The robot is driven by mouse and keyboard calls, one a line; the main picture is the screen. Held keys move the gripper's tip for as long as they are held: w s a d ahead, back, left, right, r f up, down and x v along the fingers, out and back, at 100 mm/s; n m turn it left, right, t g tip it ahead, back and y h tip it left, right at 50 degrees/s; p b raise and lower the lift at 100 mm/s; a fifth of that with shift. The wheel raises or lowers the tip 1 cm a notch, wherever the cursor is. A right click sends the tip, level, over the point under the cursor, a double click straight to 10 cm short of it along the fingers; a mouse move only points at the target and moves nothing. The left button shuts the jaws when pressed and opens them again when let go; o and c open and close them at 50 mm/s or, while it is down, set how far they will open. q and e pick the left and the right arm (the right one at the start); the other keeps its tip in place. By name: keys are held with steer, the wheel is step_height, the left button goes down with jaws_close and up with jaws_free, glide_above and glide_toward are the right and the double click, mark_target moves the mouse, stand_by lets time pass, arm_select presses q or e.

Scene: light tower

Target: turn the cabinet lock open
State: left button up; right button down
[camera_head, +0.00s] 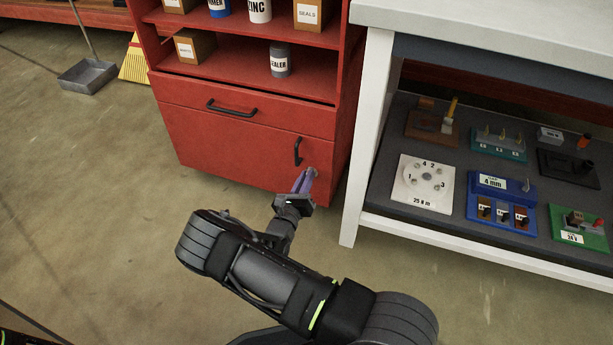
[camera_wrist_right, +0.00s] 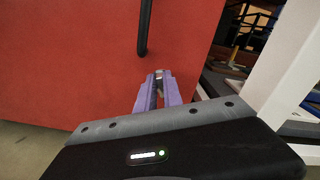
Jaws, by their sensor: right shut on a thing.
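The red cabinet (camera_head: 240,140) stands in the middle of the head view, with a drawer and a lower door that has a black vertical handle (camera_head: 298,151). The handle also shows in the right wrist view (camera_wrist_right: 144,28). My right gripper (camera_head: 310,176) is at the lower right of the door, below the handle. In the wrist view its purple fingers (camera_wrist_right: 158,82) are shut on a small grey piece, seemingly the lock (camera_wrist_right: 158,74), at the door's face. The fingers hide most of it, so its turn angle cannot be told. The door looks closed. My left gripper is not in view.
A white-framed workbench (camera_head: 358,140) stands close to the cabinet's right, with several small fixtures on its lower shelf (camera_head: 400,222). Open cabinet shelves above hold cans and boxes (camera_head: 195,45). A dustpan (camera_head: 87,75) and broom (camera_head: 134,62) are at the left. The floor before the cabinet is clear.

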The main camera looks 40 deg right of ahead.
steer(key=shift+w+a+f+n+p, duration=0.1)
steer(key=shift+f+n+p, duration=0.1)
steer(key=shift+n, duration=2.05)
steer(key=shift+w+a+f+n+p, duration=0.1)
steer(key=shift+f+n, duration=0.05)
steer(key=shift+n, duration=2.05)
steer(key=shift+w+f+n+p, duration=0.1)
steer(key=shift+f+n, duration=0.1)
steer(key=shift+n, duration=2.05)
steer(key=c, duration=1.5)
jaws_free()
